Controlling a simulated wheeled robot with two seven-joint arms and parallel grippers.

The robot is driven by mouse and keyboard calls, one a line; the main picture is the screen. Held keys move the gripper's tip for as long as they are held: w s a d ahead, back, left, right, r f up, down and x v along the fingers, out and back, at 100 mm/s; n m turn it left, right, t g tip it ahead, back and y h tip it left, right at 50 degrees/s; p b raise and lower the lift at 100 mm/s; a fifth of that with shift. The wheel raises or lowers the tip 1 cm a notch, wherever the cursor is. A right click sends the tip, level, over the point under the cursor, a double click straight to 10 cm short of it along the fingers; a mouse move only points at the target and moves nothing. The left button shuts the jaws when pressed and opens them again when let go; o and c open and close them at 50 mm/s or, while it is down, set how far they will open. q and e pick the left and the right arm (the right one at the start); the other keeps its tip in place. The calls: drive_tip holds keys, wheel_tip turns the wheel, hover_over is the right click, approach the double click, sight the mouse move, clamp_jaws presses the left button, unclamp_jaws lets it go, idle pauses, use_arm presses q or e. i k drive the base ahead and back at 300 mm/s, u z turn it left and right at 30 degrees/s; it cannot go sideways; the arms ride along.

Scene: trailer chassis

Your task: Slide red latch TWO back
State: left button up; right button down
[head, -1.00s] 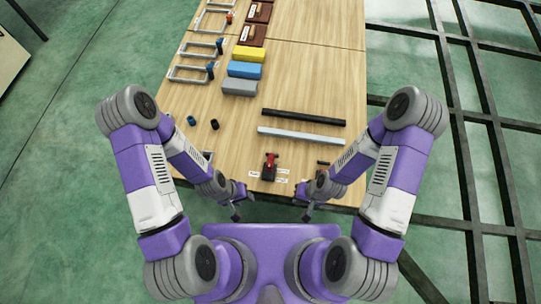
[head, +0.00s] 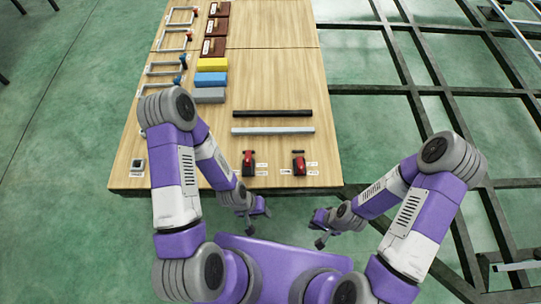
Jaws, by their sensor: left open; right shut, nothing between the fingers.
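Two red and black latches stand near the front edge of the wooden table in the head view. One latch (head: 249,163) is at the left and the other latch (head: 299,164) is at the right, each with small white labels beside it. The labels are too small to read, so I cannot tell which latch is TWO. My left gripper (head: 258,217) is open, in front of the table edge, below the left latch. My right gripper (head: 318,233) is shut and empty, lower and to the right, off the table. Neither gripper touches a latch.
A black bar (head: 273,113) and a pale bar (head: 272,131) lie behind the latches on the table (head: 280,70). Yellow (head: 212,65), blue (head: 211,79) and grey (head: 209,95) blocks sit further left. A dark steel frame (head: 405,90) covers the floor at right.

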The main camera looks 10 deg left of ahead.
sight(248, 160)
drive_tip(key=z, duration=0.1)
drive_tip(key=i, duration=0.35)
drive_tip(key=z, duration=0.65)
drive_tip(key=k, duration=1.65)
drive_tip(key=u, duration=0.6)
drive_tip(key=i, duration=1.6)
drive_tip(key=u, duration=0.05)
